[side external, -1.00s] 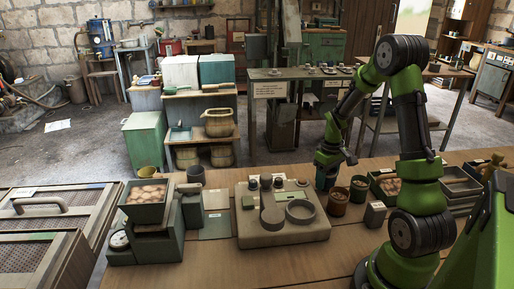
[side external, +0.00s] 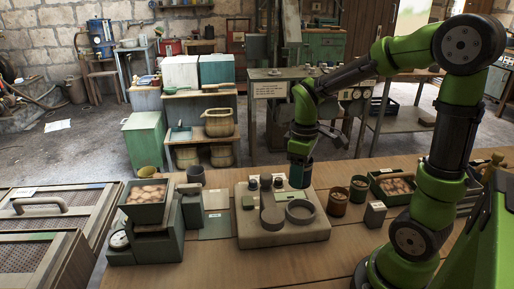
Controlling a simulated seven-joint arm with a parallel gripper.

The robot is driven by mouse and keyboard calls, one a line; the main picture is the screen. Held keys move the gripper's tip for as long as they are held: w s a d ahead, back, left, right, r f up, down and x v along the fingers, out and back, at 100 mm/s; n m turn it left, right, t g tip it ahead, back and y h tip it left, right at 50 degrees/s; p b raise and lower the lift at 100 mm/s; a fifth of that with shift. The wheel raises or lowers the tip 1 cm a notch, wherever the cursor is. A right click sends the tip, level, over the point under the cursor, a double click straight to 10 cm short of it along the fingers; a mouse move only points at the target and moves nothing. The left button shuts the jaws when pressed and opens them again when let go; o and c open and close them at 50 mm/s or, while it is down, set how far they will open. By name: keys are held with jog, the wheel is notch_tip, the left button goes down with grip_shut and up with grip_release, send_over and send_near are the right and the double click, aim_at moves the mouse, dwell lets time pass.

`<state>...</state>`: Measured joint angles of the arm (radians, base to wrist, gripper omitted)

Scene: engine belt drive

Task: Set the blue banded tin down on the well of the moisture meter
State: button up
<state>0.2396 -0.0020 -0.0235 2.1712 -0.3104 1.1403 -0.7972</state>
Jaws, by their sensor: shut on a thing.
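The moisture meter (side external: 284,232) is a beige box on the bench with dark knobs along its back. Its well (side external: 301,212) is a round, ringed recess at the front right, and it looks empty. A flat round disc (side external: 271,218) sits left of the well. My gripper (side external: 301,162) points down and is shut on the dark blue tin (side external: 301,176). The tin is upright, in front of the meter's back right edge in the picture and apart from the well. Its bands are too small to make out, and my fingers hide its top.
Brown and dark tins (side external: 338,204) stand right of the meter, with a small grey block (side external: 375,214) and a tray of produce (side external: 394,187) beyond. A green scale (side external: 150,225) with a filled pan stands at left. A dark cup (side external: 196,175) is behind it.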

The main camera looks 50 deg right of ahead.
jog(key=shift+s+a+f, duration=0.1)
jog(key=shift+s+a, duration=0.6)
jog(key=shift+a, duration=0.05)
jog(key=shift+s+f, duration=0.2)
jog(key=shift+s, duration=0.05)
send_over(301, 214)
jog(key=shift+a+f, duration=0.1)
jog(key=shift+f, duration=2.55)
jog(key=shift+f, duration=0.4)
jog(key=shift+f, duration=0.3)
jog(key=shift+f, duration=0.15)
